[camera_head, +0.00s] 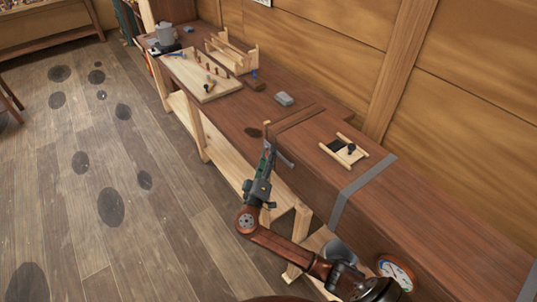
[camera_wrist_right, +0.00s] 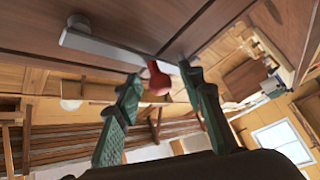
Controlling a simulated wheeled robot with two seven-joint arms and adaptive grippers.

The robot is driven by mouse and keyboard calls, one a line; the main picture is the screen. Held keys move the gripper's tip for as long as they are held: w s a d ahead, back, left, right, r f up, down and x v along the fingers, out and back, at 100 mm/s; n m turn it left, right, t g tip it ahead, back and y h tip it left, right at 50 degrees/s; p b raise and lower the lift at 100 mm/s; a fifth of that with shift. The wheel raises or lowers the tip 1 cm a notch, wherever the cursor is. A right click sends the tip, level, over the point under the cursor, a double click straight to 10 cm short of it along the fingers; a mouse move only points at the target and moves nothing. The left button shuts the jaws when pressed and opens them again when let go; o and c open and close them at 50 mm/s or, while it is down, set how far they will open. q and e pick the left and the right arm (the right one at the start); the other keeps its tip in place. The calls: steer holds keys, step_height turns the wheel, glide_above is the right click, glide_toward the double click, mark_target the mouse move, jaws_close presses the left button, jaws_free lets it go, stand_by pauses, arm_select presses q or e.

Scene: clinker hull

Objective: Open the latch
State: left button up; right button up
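A grey metal latch lever (camera_wrist_right: 115,48) lies along the brown wooden surface in the right wrist view, with a round pivot at its left end. A red knob (camera_wrist_right: 159,80) sits at its other end. My right gripper (camera_wrist_right: 162,80) is open, with one green finger on each side of the red knob; I cannot tell whether either touches it. In the head view my right gripper (camera_head: 267,152) is at the front edge of the brown bench, where a short grey bar (camera_head: 284,158) shows beside it. My left gripper is not in view.
A wooden slide with a black knob (camera_head: 351,149) lies on the raised brown chest (camera_head: 400,215), which has a grey strap (camera_head: 361,190). A pegged board (camera_head: 203,77), a wooden rack (camera_head: 231,55) and a grey block (camera_head: 284,99) are farther along the bench.

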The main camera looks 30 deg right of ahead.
steer(key=shift+w+d, duration=0.2)
steer(key=shift+c, duration=0.7)
jaws_close()
